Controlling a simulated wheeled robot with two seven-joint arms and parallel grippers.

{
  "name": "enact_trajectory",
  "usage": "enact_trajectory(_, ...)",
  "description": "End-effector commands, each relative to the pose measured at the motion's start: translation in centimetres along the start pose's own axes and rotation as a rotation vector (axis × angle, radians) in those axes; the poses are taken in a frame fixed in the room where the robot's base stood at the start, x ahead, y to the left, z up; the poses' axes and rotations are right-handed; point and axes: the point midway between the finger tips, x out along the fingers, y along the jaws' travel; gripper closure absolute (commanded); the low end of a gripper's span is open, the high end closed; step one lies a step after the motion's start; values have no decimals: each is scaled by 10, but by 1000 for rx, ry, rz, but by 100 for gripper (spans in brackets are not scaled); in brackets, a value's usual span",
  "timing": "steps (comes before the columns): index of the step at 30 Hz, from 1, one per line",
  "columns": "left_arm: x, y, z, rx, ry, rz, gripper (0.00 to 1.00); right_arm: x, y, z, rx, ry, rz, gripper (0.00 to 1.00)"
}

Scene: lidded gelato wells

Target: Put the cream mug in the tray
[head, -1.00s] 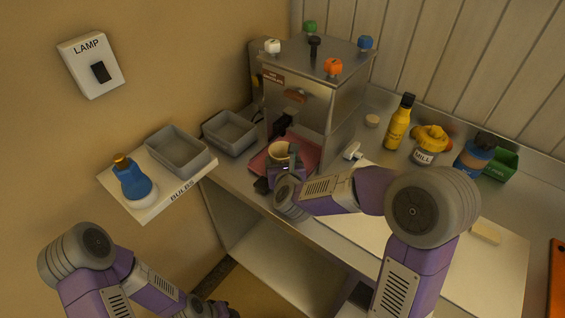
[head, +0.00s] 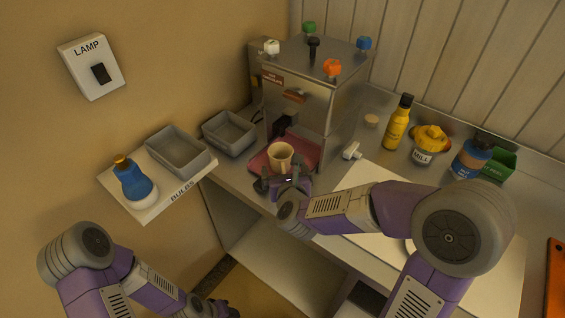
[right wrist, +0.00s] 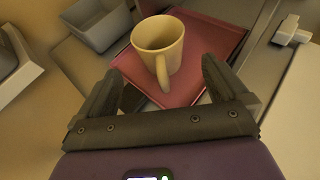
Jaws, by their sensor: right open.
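The cream mug (head: 280,157) stands upright on the red tray (head: 308,150), in front of the metal machine. In the right wrist view the mug (right wrist: 158,46) sits over the left part of the tray (right wrist: 212,38), its handle pointing toward my gripper. My right gripper (head: 282,182) is just in front of the mug. In the right wrist view its two fingers (right wrist: 172,82) are spread wide, with the mug's handle between their tips and nothing gripped. My left arm is at the lower left of the head view; its gripper is mostly cut off by the bottom edge.
The metal machine (head: 312,90) with coloured knobs stands behind the tray. A grey bin (head: 229,134) is to its left. A white bulb shelf (head: 150,207) holds a blue bulb and another bin. A yellow bottle (head: 397,122) and a milk container (head: 430,145) stand right.

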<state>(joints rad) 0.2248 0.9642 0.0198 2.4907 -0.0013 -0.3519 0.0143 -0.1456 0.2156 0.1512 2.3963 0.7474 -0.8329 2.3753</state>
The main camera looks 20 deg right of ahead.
Motion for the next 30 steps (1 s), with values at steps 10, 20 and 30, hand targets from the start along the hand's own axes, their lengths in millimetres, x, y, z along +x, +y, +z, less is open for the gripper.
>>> enact_trajectory(10, -8, 3, 0, 0, 0, 0, 57, -55, 0, 1, 0, -1, 0, 0)
enact_trajectory(20, -8, 3, 0, 0, 0, 0, 57, -60, 0, 0, 0, 1, -1, 0)
enact_trajectory(30, -8, 3, 0, 0, 0, 0, 57, -60, 0, 0, 0, 1, -1, 0)
